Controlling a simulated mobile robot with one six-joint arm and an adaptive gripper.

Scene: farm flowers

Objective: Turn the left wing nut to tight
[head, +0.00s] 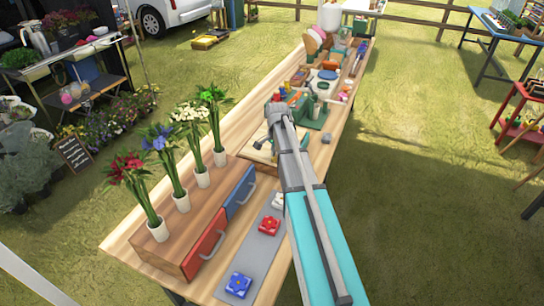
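A pale wooden board (258,156), possibly a press, lies on the long table left of my arm. It is partly covered by my arm, and a small dark grey piece (262,141) shows at its upper side. I cannot tell whether that piece is a wing nut or part of my gripper. No wing nut can be made out clearly. My grey and turquoise arm reaches up the table from the bottom. I cannot make out my gripper's fingers, which seem hidden behind the arm.
Several flowers in white vases stand on a wooden drawer box with red (204,245) and blue (241,192) fronts. A grey strip (262,248) holds a blue block (239,285) and a red block (269,226). A green device (314,113) and other items crowd the table's far part.

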